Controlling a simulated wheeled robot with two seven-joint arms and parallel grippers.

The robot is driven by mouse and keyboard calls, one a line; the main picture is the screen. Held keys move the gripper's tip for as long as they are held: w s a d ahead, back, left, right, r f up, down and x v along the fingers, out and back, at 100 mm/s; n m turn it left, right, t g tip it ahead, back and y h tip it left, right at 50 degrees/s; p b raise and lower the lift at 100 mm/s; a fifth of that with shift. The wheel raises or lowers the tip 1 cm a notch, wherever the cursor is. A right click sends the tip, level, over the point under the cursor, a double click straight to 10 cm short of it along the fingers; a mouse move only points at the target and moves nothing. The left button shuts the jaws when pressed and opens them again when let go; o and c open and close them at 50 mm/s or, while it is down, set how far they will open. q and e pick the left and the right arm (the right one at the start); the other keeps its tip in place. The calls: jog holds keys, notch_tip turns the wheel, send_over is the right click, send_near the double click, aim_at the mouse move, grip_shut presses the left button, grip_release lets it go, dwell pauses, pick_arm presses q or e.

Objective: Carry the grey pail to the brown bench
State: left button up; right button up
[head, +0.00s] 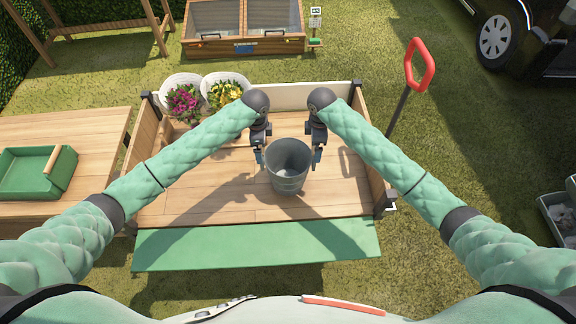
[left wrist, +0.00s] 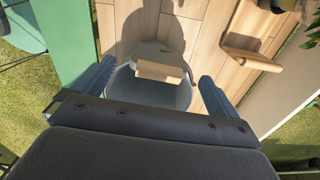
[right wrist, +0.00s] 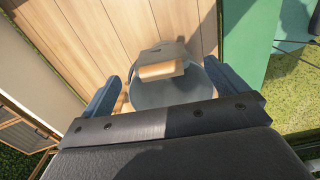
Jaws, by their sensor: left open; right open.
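The grey pail (head: 288,168) stands upright on the plank bed of a wooden cart (head: 225,200). My left gripper (head: 259,158) is open at the pail's left side. My right gripper (head: 318,156) is open at its right side. In the left wrist view, a tan wooden grip (left wrist: 160,72) at the pail's rim shows between the spread fingers. The right wrist view shows a similar wooden grip (right wrist: 160,70) between its fingers. I cannot tell whether any finger touches the pail. The brown bench (head: 95,125) is at the left, beside the cart.
A green tray (head: 40,172) with a wooden handle sits on the bench. Two white flower pots (head: 205,85) stand at the cart's back left. A red handle (head: 420,65) rises at the right. The cart's left side wall (head: 141,140) stands between pail and bench.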

pick_arm(q)
jog(key=shift+f, duration=3.25)
pick_arm(e)
jog(key=shift+f, duration=3.25)
pick_arm(q)
jog(key=shift+c, duration=0.5)
pick_arm(e)
jog(key=shift+c, duration=0.5)
pick_arm(q)
jog(key=c, duration=1.4)
pick_arm(e)
jog(key=c, duration=1.4)
